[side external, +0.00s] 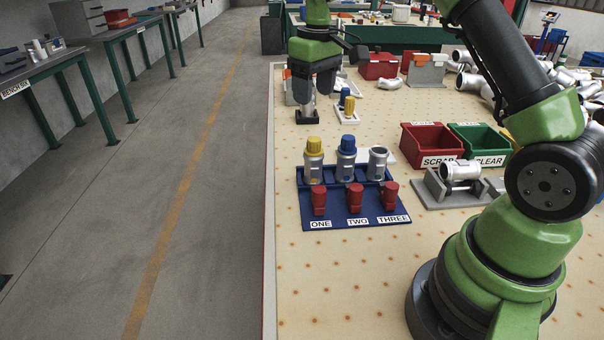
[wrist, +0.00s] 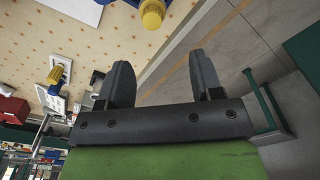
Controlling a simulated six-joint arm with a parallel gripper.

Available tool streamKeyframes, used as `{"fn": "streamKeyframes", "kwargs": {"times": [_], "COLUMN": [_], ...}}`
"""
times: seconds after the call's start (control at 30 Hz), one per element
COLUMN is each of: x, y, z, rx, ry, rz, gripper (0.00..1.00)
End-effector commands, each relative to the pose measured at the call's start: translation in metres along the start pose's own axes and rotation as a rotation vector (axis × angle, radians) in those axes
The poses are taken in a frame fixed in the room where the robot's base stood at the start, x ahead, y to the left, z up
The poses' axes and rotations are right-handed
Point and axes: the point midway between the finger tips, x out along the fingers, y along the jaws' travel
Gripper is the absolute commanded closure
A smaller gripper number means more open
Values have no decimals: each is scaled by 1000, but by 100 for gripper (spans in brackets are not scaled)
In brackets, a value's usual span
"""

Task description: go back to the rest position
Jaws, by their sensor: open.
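My gripper (wrist: 158,82) is open in the wrist view, with nothing between its two dark fingers. In the side view my gripper (side external: 316,92) points down at the far left part of the table, beyond the blue rack (side external: 383,211). It hangs near a small white stand holding a yellow and a blue piece (side external: 348,106). The arm reaches from its base at the lower right.
The blue rack holds a yellow-capped, a blue-capped and an uncapped metal cylinder (side external: 378,163), with several red pieces in front. A red SCRAP bin (side external: 431,146), a green CLEAR bin (side external: 480,139) and a grey fixture with a metal casting (side external: 459,172) stand to the right.

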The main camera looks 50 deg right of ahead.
Motion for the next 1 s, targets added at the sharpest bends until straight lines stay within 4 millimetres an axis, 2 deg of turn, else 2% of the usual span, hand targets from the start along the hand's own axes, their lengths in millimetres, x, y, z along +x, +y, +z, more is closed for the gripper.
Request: {"fn": "streamKeyframes", "kwargs": {"times": [0.03,0.2,0.3,0.43,0.57,0.7,0.83,1.0], "x": [-17,-70,-95,-116,-125,-122,-114,-107], "y": [-9,-43,-63,-85,-103,-117,-124,-127], "z": [5,40,67,108,151,193,219,233], "rx": [6,63,102,153,206,261,299,324], "ry": [32,150,220,309,395,471,519,545], "rz": [0,-24,-48,-89,-141,-203,-249,-279], "gripper": [40,40,40,40,40,40,40,40]}}
